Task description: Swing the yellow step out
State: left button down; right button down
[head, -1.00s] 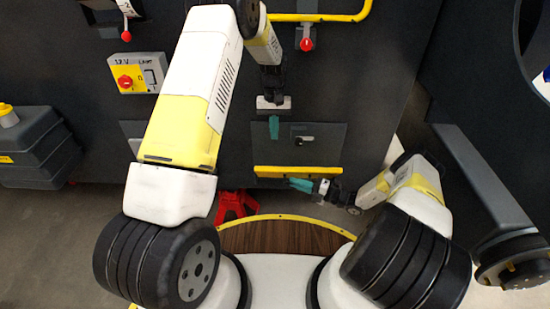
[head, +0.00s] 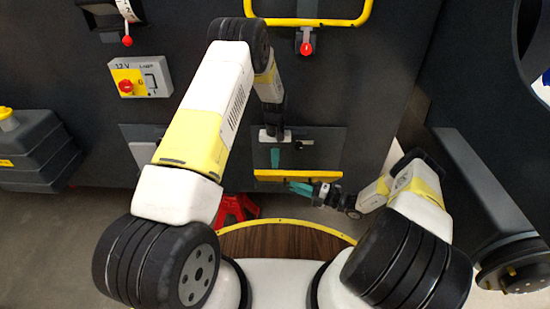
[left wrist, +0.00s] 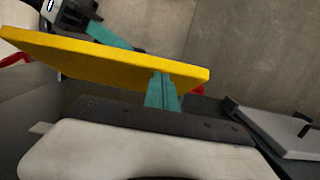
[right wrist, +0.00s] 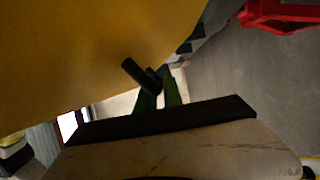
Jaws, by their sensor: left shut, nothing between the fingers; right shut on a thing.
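The yellow step (head: 298,175) is a flat bar low on the dark machine wall; it also shows in the left wrist view (left wrist: 110,62) and fills the upper left of the right wrist view (right wrist: 80,50). My left gripper (head: 275,160) points down just above the step, shut and empty. In the left wrist view its teal fingers (left wrist: 162,92) overlap the step's edge; contact cannot be told. My right gripper (head: 300,187) is at the step's lower front, its fingers (right wrist: 160,95) shut at a short dark pin (right wrist: 139,74) beside the step's face.
A small dark latch (head: 304,143) sits on the panel above the step. A yellow rail (head: 310,21) and a red-knobbed lever (head: 306,46) are higher up. A red stand (head: 236,208) is below left. A dark wheel-like part (head: 515,265) stands at the right.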

pick_arm(q)
jog(key=shift+s, duration=0.1)
pick_arm(e)
jog(key=shift+w+d+r, duration=0.1)
jog(key=shift+w+d, duration=0.05)
jog(key=shift+w, duration=0.05)
